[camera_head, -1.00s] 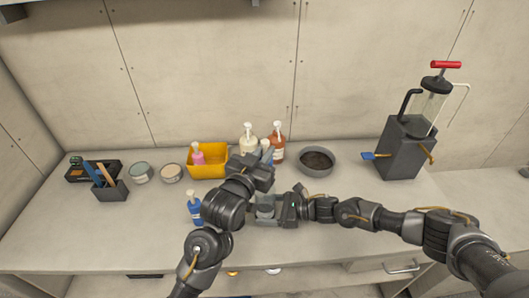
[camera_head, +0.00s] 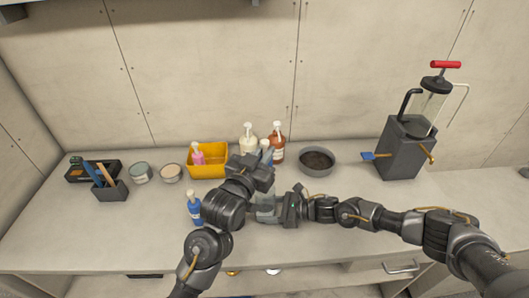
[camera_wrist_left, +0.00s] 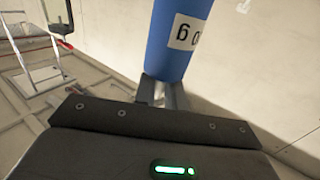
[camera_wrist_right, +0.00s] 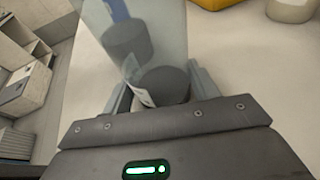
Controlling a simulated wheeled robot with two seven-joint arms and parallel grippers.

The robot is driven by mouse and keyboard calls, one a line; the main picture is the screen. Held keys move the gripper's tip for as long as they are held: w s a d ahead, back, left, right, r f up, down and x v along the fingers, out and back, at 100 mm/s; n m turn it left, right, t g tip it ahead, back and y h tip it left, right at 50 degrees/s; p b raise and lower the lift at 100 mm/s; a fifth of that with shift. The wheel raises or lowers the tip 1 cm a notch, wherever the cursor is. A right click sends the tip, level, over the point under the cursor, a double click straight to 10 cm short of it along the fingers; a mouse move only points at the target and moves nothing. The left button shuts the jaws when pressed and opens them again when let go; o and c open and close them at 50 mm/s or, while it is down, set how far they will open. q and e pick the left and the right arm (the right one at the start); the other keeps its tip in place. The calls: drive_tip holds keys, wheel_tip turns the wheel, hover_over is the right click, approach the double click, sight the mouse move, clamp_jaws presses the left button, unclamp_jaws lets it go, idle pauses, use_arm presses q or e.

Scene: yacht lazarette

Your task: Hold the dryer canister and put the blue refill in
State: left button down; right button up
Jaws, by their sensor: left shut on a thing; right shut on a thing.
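The blue refill (camera_wrist_left: 175,40) is a blue cylinder with a white printed label, close in the left wrist view. My left gripper (camera_head: 266,160) is shut on it; the fingers (camera_wrist_left: 162,92) grip its near end. The refill cannot be made out clearly in the head view. The dryer canister (camera_wrist_right: 165,50) is see-through, with a dark round part low inside it. My right gripper (camera_wrist_right: 160,92) is shut around the canister. In the head view the pale canister (camera_head: 265,212) is partly hidden between my right gripper (camera_head: 282,207) and my left arm.
A blue pump bottle (camera_head: 194,208) stands close left of my left arm. Behind are a yellow bin (camera_head: 218,172), a cream pump bottle (camera_head: 248,142), a brown pump bottle (camera_head: 277,145) and a grey bowl (camera_head: 316,163). A grey pump unit (camera_head: 402,150) stands right.

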use_arm(q)
drive_tip(key=shift+f, duration=0.1)
wheel_tip(320, 180, down, 14)
drive_tip(key=shift+r, duration=0.2)
idle(2.1)
drive_tip(key=c, duration=1.4)
unclamp_jaws()
drive_tip(key=shift+f, duration=0.1)
drive_tip(key=v, duration=1.2)
use_arm(e)
drive_tip(key=shift+o, duration=0.2)
drive_tip(key=o, duration=1)
drive_tip(key=shift+d, duration=0.1)
